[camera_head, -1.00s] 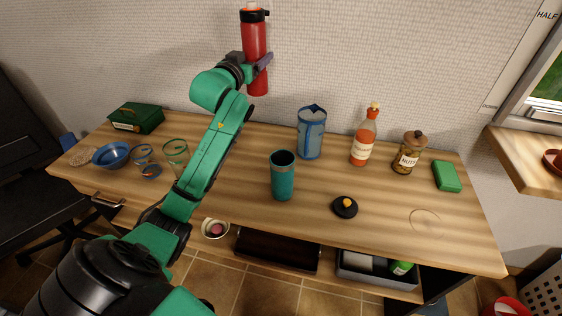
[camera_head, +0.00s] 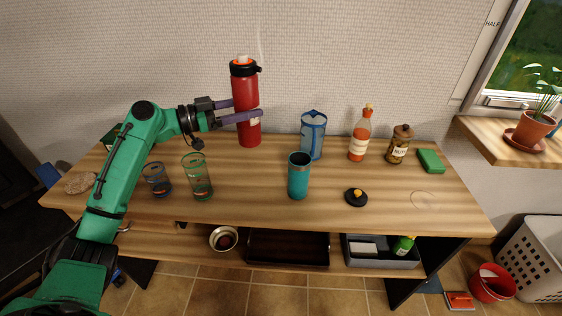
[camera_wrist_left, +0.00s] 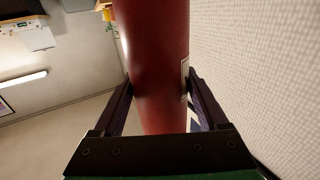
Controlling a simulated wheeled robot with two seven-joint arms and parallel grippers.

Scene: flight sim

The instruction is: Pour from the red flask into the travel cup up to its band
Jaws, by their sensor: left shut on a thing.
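The red flask (camera_head: 244,90) has a black collar and a wisp of steam above its top. My left gripper (camera_head: 247,115) is shut on it around the middle and holds it upright towards the back of the table. In the left wrist view the flask (camera_wrist_left: 155,60) fills the space between the two fingers. The teal travel cup (camera_head: 299,178) stands upright and open on the table, to the right of the flask and nearer the front. Its contents and band cannot be made out clearly. The black lid (camera_head: 356,197) lies to the cup's right. My right gripper is not in view.
A blue-framed clear jug (camera_head: 313,136) stands behind the cup. An orange bottle (camera_head: 360,135), a nuts jar (camera_head: 398,147) and a green box (camera_head: 430,161) stand to the right. Two glasses (camera_head: 197,178) stand at left. Table space (camera_head: 250,190) left of the cup is clear.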

